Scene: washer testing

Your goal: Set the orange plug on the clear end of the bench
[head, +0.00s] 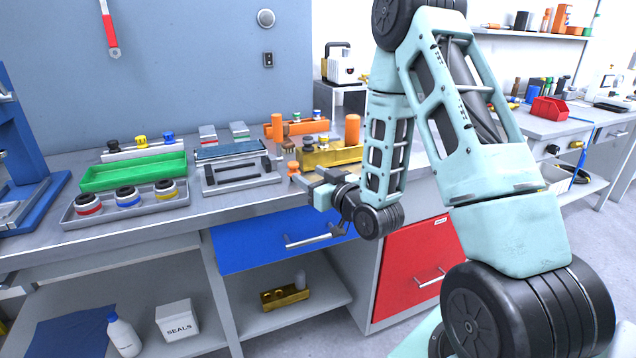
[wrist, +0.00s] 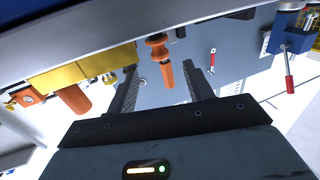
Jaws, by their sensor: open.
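The orange plug (head: 294,168) stands on the grey bench (head: 225,203) near the front edge, just left of the gold block. My gripper (head: 314,188) is open and empty, in front of the bench edge close to the plug, with the arm coming from the right. In the wrist view, the gripper's fingers (wrist: 160,70) are spread apart, with the orange plug (wrist: 157,47) seen between them, beyond the tips. A second orange piece shows just below it; I cannot tell whether they join. The bench's right end is partly hidden by my arm.
The gold block (head: 335,156) with an upright orange cylinder (head: 352,129) stands right of the plug. An orange block (head: 310,127) is behind. A grey tray (head: 240,181), green tray (head: 130,172) and ring tray (head: 127,208) fill the left. Blue drawer (head: 262,240) is below.

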